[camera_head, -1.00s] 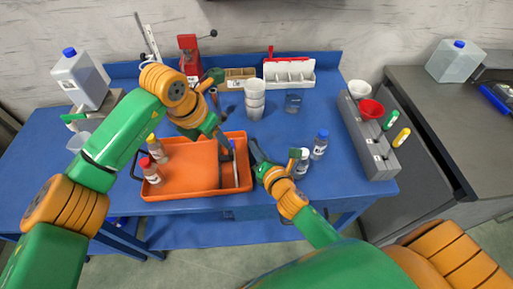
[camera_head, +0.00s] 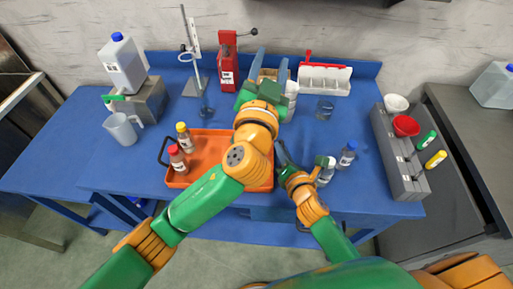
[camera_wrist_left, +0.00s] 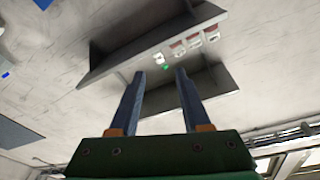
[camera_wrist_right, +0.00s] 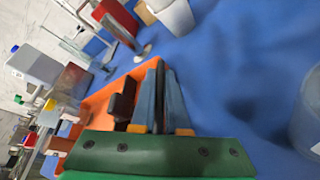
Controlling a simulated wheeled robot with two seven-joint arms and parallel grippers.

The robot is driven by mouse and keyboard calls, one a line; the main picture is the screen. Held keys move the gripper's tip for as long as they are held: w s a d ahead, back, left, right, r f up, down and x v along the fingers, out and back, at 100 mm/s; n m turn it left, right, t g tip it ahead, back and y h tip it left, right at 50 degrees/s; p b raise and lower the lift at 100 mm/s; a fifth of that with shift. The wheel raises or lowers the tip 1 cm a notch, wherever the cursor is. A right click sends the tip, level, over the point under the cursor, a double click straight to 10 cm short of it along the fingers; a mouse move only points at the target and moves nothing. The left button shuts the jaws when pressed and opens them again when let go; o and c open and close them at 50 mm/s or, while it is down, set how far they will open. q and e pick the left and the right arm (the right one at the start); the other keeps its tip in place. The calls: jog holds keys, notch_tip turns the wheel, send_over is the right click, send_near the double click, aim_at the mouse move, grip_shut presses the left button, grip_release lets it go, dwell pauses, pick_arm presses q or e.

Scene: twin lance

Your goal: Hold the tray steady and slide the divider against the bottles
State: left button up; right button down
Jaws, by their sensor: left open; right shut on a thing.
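The orange tray (camera_head: 206,171) lies on the blue table, partly hidden behind my left arm; it also shows in the right wrist view (camera_wrist_right: 97,98). A red-capped bottle (camera_head: 178,160) and a yellow-capped bottle (camera_head: 185,138) stand upright in its left part. My right gripper (camera_head: 281,153) is at the tray's right side, shut on its dark handle (camera_wrist_right: 158,96). A dark brown block (camera_wrist_right: 122,101) shows inside the tray; I cannot tell if it belongs to the divider. The divider is not clear in the head view. My left gripper (camera_head: 268,65) is raised behind the tray, open and empty.
A red device (camera_head: 228,62), a stand (camera_head: 194,85) and a white rack (camera_head: 324,80) stand at the back. A clear jug (camera_head: 122,128) is at left. A blue-capped bottle (camera_head: 346,156) and grey holder (camera_head: 398,155) are at right.

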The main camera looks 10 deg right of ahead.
pick_arm(q)
jog(key=s+a+f+n+g+y, duration=0.3)
jog(key=s+f+g, duration=0.15)
jog(key=f, duration=0.45)
jog(key=s+a+f+n+g+y, duration=0.25)
jog(key=s+f+g, duration=0.2)
jog(key=f, duration=0.45)
jog(key=shift+n, duration=0.45)
jog(key=x, duration=1.1)
jog(key=shift+w+d+r, duration=0.2)
jog(key=shift+r, duration=0.05)
jog(key=shift+w+f, duration=0.4)
jog(key=shift+c, duration=0.2)
grip_shut()
